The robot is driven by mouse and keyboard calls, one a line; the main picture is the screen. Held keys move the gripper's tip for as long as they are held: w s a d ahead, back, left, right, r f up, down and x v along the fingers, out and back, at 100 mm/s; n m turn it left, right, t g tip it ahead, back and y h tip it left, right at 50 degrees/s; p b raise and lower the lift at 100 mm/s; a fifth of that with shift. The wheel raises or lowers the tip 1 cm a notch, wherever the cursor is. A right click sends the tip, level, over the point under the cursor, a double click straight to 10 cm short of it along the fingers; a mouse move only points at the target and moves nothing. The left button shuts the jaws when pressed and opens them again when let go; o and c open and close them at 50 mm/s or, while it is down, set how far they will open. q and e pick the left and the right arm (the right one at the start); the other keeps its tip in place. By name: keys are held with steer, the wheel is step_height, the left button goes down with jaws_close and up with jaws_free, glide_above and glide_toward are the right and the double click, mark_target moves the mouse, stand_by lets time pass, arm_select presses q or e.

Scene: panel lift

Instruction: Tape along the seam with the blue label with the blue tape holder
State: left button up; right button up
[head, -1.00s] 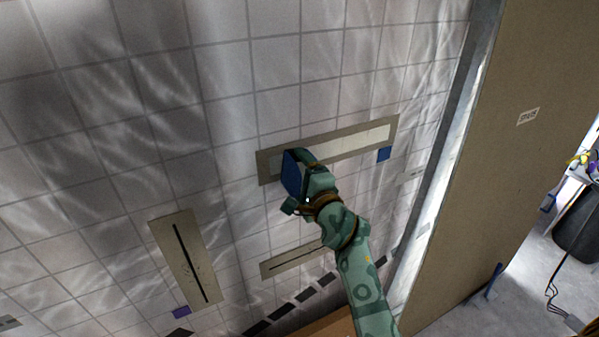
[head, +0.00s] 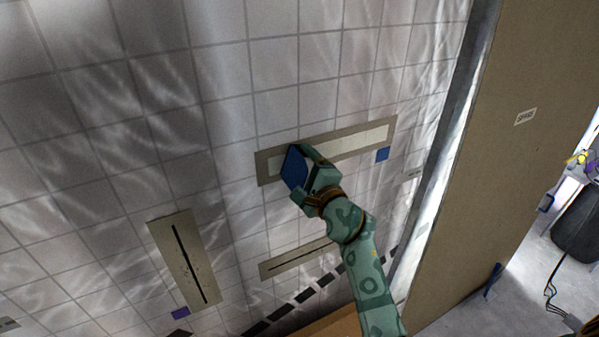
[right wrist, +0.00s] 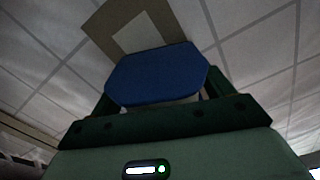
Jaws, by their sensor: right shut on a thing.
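The blue tape holder (head: 295,168) is held in my right gripper (head: 309,175), in front of the left part of the upper plate (head: 264,170). It also shows between the fingers in the right wrist view (right wrist: 157,75). The plate carries a long pale strip (head: 350,143), with no dark slit visible along it. A blue label (head: 382,154) sits just below the plate's right end. In the right wrist view, the plate end (right wrist: 104,22) and its pale strip (right wrist: 140,35) lie beyond the holder. I cannot tell whether the holder touches the plate. My left gripper is out of view.
A second plate (head: 165,234) at lower left has a dark slit and a purple label (head: 180,313). A third plate (head: 270,270) with a dark slit lies below the holder. A brown board (head: 465,190) stands at right. The tiled wall above is clear.

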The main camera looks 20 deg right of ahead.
steer(key=shift+w+d+b, duration=0.2)
steer(key=shift+d+b, duration=0.05)
steer(key=shift+d, duration=2.15)
steer(key=shift+w+d+b, duration=0.2)
steer(key=shift+d+b, duration=0.05)
steer(key=shift+d, duration=2.15)
steer(key=shift+s+d+f+p, duration=0.1)
steer(key=shift+s+p, duration=0.15)
steer(key=shift+s, duration=1.2)
steer(key=shift+s+d+p, duration=0.1)
steer(key=shift+s+p, duration=0.15)
steer(key=shift+s, duration=1.15)
steer(key=s, duration=0.3)
